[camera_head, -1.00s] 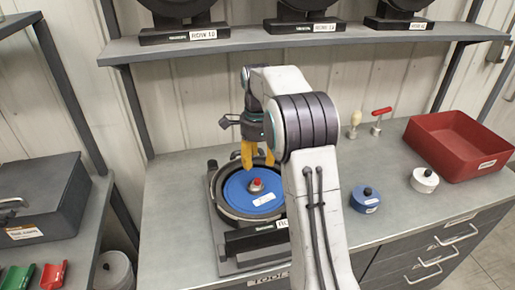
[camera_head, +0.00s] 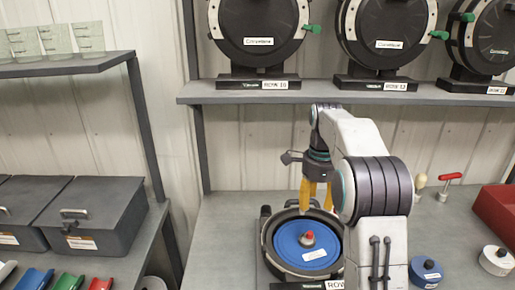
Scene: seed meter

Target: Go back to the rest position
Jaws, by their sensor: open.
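My gripper (camera_head: 317,194), with yellow fingers, points down just above the seed meter (camera_head: 267,244) on the workbench. It looks open and empty. The seed meter is a black round housing with a blue disc (camera_head: 290,247) inside. A red-topped knob (camera_head: 308,238) sits at the disc's centre, and a white label lies on the disc. The fingertips are close over the far edge of the disc; I cannot tell whether they touch anything. My arm covers the right side of the housing.
A shelf (camera_head: 330,93) above holds several black round meters with row labels. A blue round container (camera_head: 427,270), a white one (camera_head: 495,262) and a red bin (camera_head: 497,210) stand on the right. Dark boxes (camera_head: 92,215) and coloured scoops (camera_head: 70,280) are at left.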

